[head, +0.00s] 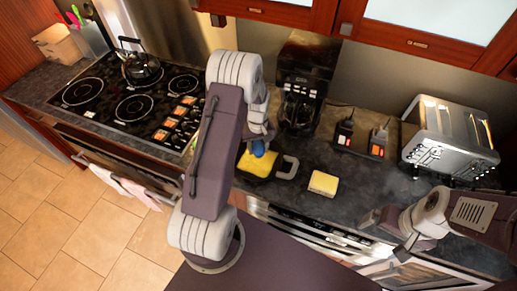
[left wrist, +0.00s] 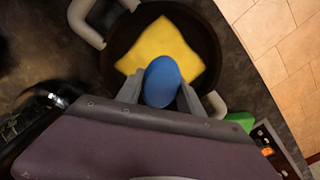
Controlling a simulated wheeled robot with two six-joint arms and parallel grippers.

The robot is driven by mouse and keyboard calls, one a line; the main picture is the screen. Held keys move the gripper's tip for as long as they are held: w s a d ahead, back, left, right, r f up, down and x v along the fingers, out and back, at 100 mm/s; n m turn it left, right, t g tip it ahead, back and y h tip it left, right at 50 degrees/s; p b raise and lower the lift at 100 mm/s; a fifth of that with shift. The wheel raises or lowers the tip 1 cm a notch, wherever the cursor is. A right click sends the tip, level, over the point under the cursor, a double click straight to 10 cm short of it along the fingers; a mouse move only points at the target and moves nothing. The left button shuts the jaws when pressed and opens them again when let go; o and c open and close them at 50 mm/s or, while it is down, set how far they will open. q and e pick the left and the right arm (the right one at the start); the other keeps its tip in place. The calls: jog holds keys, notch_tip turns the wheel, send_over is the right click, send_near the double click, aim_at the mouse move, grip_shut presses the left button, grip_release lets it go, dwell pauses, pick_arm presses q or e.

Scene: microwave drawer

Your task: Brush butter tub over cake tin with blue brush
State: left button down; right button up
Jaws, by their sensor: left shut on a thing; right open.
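The dark round cake tin (head: 262,178) with pale loop handles sits on the counter, partly hidden by my left arm. A flat yellow square (head: 252,165) lies inside it; the left wrist view shows this square (left wrist: 150,45) and the tin's dark inside (left wrist: 208,45). My left gripper (head: 262,140) is shut on the blue brush (head: 258,148), above the tin; its rounded blue end (left wrist: 162,82) covers part of the yellow square. I cannot tell whether they touch. A yellow-topped block (head: 323,183), possibly the butter tub, sits right of the tin. My right gripper (head: 402,250) is open and empty at lower right.
A coffee maker (head: 300,90) stands behind the tin. A toaster (head: 450,140) and a small dark rack with items (head: 362,140) are to the right. A stove (head: 130,95) with a kettle (head: 140,67) is at left. Counter around the yellow block is clear.

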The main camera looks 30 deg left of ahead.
pick_arm(q)
jog(key=shift+a+r+p, duration=0.1)
jog(key=shift+r+p, duration=0.45)
jog(key=shift+r, duration=0.4)
jog(key=shift+d+r, duration=0.2)
jog(key=shift+r, duration=0.15)
jog(key=shift+a+f, duration=0.1)
